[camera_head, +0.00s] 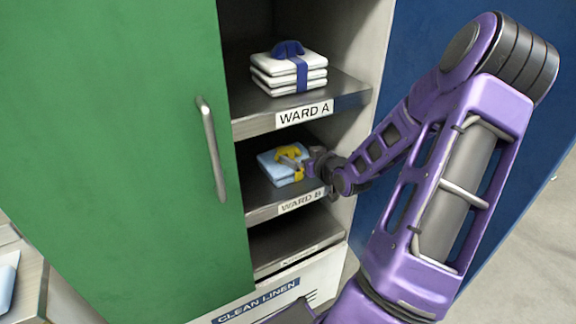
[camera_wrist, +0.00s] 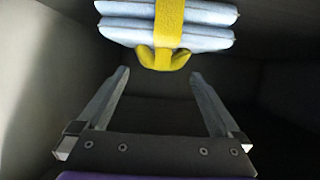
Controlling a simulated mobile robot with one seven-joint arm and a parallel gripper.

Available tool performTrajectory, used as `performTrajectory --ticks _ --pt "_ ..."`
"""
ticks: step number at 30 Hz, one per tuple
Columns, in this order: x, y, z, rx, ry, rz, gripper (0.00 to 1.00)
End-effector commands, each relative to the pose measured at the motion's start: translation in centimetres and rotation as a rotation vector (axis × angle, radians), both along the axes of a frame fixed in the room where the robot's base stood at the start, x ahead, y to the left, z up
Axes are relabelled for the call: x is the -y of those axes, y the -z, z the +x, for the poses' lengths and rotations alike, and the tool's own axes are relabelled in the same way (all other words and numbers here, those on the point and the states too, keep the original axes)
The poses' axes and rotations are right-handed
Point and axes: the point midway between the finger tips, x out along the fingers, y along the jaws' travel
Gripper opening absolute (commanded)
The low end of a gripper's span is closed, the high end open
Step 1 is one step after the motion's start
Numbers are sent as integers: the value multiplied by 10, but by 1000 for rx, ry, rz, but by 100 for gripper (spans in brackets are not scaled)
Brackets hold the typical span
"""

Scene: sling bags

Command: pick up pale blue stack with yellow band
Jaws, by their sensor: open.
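The pale blue stack with yellow band (camera_head: 272,165) lies on the Ward B shelf in the head view, partly hidden by my gripper. In the wrist view the stack (camera_wrist: 202,38) fills the top middle, with its yellow band (camera_wrist: 168,22) and a yellow bow or handle piece facing the fingers. My gripper (camera_head: 300,162) reaches into the shelf right at the stack. In the wrist view my gripper (camera_wrist: 160,80) is open, with fingers wide apart and nothing between them; the yellow piece is just beyond the fingertips, roughly centred.
A white stack with a blue band (camera_head: 290,72) sits on the Ward A shelf (camera_head: 345,92) above. A green door (camera_head: 110,150) with a grey handle covers the left of the cabinet. The cabinet's right side wall is close to my arm. The lowest shelf (camera_head: 285,243) looks bare.

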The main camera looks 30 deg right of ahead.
Motion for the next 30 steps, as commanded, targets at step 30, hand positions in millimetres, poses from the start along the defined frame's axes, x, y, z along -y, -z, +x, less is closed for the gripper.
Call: performTrajectory --ticks 30 --pt "1 22 62 -1 0 0 71"
